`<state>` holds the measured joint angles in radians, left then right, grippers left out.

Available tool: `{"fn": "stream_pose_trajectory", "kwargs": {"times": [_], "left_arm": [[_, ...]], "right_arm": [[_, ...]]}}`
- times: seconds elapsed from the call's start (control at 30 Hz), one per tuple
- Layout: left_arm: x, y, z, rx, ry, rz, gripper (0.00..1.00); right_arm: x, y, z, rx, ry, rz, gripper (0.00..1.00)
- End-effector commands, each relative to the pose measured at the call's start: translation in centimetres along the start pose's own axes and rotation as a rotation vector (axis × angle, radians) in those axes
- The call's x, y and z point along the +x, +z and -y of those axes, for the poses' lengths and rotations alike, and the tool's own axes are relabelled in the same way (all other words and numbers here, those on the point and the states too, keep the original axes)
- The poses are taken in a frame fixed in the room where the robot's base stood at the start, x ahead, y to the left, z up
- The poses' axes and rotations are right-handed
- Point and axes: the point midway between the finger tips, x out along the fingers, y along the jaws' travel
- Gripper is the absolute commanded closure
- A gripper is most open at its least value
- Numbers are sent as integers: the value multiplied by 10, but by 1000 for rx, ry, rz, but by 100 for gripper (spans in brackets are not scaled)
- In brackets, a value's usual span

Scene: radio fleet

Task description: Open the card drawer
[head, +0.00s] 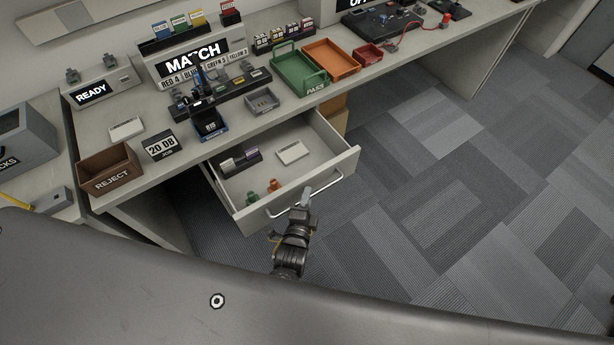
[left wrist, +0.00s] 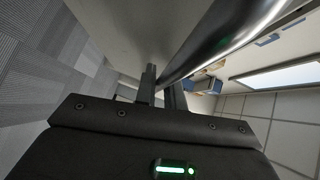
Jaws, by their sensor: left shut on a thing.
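The card drawer (head: 232,200) under the workbench is pulled out, with its inside showing. In it lie a dark and purple object (head: 240,159), a white card-like block (head: 292,152), and small green and orange pieces (head: 273,185). A metal bar handle (head: 328,188) runs along its front. My left gripper (head: 304,196) is at the handle's middle, shut on it. In the left wrist view the shiny handle bar (left wrist: 222,38) passes at the fingers (left wrist: 162,88). The exact contact is partly hidden. My right gripper is not in view.
On the bench above stand a brown REJECT bin (head: 110,178), a green PASS tray (head: 300,75), an orange tray (head: 332,58) and a small grey tray (head: 262,101). A cardboard-coloured box (head: 334,112) is behind the drawer. Carpeted floor (head: 440,200) to the right is clear.

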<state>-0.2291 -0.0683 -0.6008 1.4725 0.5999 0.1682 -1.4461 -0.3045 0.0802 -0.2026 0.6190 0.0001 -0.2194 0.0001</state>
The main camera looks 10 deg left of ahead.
Motion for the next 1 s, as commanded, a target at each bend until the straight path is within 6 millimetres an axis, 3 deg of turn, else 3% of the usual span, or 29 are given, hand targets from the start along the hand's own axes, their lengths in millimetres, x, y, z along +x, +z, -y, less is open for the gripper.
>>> {"fn": "stream_pose_trajectory", "kwargs": {"times": [0.03,0.3,0.73,0.77,0.8,1.0], "left_arm": [[-5,-9,2,-7,-2,-6,100],[-21,-19,-2,-9,-7,8,100],[-22,-21,-2,-10,-10,8,100],[-22,-21,-2,-10,-10,8,88],[-22,-21,-2,-10,-10,8,83],[-23,-18,-3,-7,-8,14,80]], "right_arm": [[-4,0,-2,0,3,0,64],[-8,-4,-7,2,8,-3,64],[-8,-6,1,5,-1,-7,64],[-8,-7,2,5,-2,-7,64],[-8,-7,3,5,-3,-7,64],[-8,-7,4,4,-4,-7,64]]}}
